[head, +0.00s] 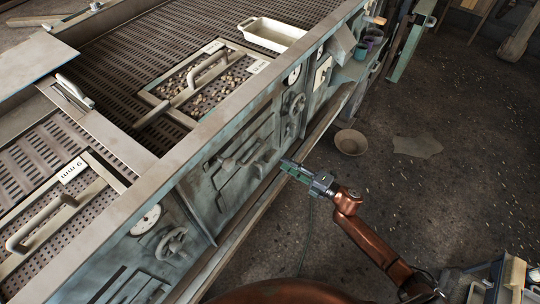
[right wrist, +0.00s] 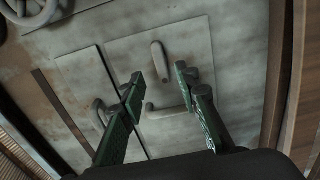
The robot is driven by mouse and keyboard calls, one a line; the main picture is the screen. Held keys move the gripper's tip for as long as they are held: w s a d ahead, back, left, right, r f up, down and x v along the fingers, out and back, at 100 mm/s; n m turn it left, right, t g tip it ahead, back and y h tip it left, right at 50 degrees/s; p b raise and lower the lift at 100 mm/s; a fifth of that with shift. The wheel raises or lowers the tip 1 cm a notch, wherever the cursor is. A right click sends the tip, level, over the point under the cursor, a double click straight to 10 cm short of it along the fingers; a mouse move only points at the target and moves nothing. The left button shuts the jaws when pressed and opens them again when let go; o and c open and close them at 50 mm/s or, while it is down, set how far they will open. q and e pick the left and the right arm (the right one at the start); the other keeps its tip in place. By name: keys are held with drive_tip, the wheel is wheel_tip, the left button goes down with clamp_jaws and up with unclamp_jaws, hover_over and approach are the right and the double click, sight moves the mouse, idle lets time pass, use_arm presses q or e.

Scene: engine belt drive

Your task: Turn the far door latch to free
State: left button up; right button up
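My right gripper (head: 293,168) reaches in from the lower right, in front of the machine's grey-green side. In the right wrist view my right gripper (right wrist: 160,79) is open, with nothing between its green fingers. Beyond them is a pale door panel (right wrist: 190,40) with a grey upright latch (right wrist: 159,62) near its upper part, seen just above the gap between the fingertips. A bent handle (right wrist: 162,113) lies lower, between the fingers. Another grey handle (right wrist: 99,113) is partly hidden by the left finger. I cannot tell whether the fingers touch the door. My left gripper is not in view.
A ledge (head: 240,238) runs along the machine's foot. A round bowl (head: 351,142) lies on otherwise mostly open floor.

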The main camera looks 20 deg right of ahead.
sight(270, 155)
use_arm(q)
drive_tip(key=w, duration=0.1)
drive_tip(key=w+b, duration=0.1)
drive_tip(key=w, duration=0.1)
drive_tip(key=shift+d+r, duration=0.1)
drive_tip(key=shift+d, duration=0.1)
use_arm(e)
drive_tip(key=x, duration=0.6)
drive_tip(key=shift+a, duration=0.2)
drive_tip(key=shift+w, duration=0.15)
drive_tip(key=shift+c, duration=0.5)
clamp_jaws()
